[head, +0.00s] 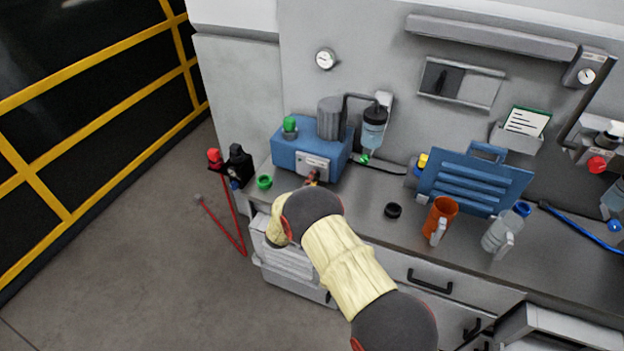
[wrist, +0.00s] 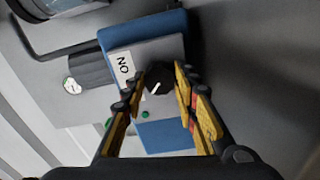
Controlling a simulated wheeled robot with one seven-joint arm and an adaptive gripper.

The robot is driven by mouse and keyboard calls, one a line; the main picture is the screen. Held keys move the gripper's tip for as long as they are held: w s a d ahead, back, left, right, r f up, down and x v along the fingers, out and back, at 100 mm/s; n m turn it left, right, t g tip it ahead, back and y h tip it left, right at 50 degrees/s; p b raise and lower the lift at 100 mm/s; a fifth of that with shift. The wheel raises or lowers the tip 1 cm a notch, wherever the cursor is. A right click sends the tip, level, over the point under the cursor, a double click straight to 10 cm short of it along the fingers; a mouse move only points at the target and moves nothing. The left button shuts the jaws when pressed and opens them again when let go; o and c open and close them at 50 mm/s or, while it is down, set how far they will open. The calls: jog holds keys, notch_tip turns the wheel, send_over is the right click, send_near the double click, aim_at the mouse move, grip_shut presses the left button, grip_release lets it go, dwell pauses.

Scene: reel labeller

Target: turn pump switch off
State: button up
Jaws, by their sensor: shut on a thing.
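The pump is a blue box (head: 337,158) with a grey cylinder on top, at the left end of the bench in the head view. Its light front panel (head: 313,166) faces my arm. In the wrist view the pump switch, a round black knob (wrist: 157,82) with a white line, sits on the grey panel (wrist: 160,52) beside a white label (wrist: 122,66) with the letters O and N. The line runs slantwise. My gripper (wrist: 160,76) has its yellow fingers on both sides of the knob, shut on it. In the head view my arm hides most of the gripper.
A green ring-like piece (head: 264,182) lies left of my gripper near the bench edge. A bottle (head: 374,127) hangs behind the pump.

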jog(key=o, duration=1.1)
jog(key=shift+o, duration=0.3)
jog(key=v, duration=1.2)
